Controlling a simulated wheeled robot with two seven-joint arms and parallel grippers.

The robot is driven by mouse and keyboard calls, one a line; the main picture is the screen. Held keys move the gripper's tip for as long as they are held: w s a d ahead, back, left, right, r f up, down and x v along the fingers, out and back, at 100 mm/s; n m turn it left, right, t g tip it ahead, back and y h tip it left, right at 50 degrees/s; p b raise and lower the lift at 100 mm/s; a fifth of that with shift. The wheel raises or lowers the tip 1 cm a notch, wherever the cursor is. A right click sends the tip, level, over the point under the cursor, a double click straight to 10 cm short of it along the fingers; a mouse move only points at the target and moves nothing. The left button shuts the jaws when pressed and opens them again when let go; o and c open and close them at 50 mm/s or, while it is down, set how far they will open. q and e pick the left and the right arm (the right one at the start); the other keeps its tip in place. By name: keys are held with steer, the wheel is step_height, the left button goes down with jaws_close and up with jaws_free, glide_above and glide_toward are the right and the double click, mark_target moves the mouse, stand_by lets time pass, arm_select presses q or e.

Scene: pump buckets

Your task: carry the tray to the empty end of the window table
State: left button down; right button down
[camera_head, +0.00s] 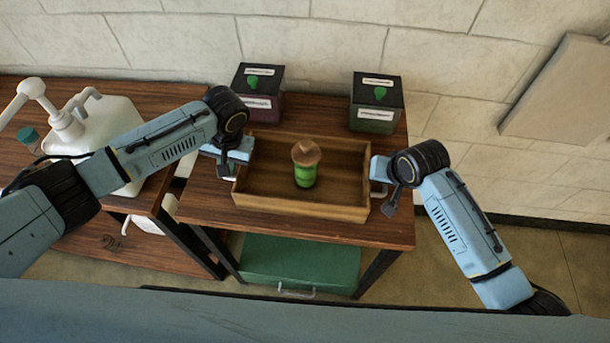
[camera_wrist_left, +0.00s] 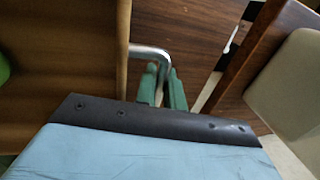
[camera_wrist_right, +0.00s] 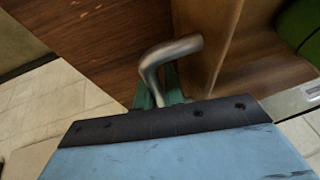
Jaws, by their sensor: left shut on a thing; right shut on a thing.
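The wooden tray (camera_head: 300,208) is at the front of the small dark wood table (camera_head: 290,232), with its long side facing me. A green cup with a brown domed top (camera_head: 305,165) stands upright inside it, near the middle. My left gripper (camera_head: 232,165) is shut on the tray's metal handle (camera_wrist_left: 148,52) at the left end. My right gripper (camera_head: 385,188) is shut on the metal handle (camera_wrist_right: 165,58) at the right end. I cannot tell whether the tray touches the tabletop or hangs just above it.
Two dark boxes with labels and green marks, one left (camera_head: 258,92) and one right (camera_head: 376,103), stand behind the tray. A second table at left holds a white pump container (camera_head: 115,125). A green case (camera_head: 300,263) is below. A stone wall (camera_head: 330,45) closes the back.

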arm_select(q)
steer(key=shift+r, duration=0.25)
arm_select(e)
steer(key=shift+r, duration=0.25)
